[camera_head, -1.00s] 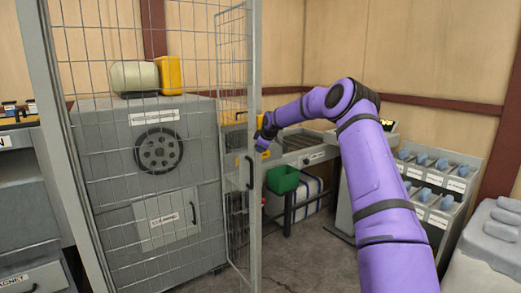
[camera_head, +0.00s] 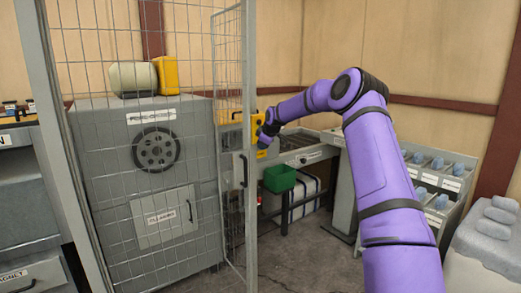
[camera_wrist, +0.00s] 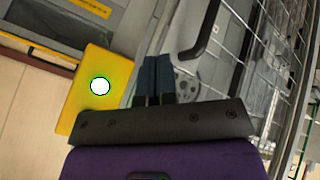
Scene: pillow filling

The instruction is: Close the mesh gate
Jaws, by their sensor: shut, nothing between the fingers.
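The mesh gate (camera_head: 249,215) stands as a narrow, angled wire panel with a grey edge post, right of the grey machine. Its dark handle (camera_head: 243,170) is on the edge post; a dark handle also shows beside the mesh in the wrist view (camera_wrist: 203,32). My gripper (camera_head: 264,143) is just right of the gate's post, above handle height, partly hidden by my wrist. In the wrist view its dark fingers (camera_wrist: 158,62) are together and empty, left of the handle and mesh. I cannot tell whether they touch the gate.
A yellow box (camera_wrist: 90,95) with a white round spot is close left of the fingers. The grey machine (camera_head: 165,245) stands behind mesh at left. A green bin (camera_head: 280,178) sits beyond the gate. Bin shelves (camera_head: 440,172) stand at right. Floor in the middle is clear.

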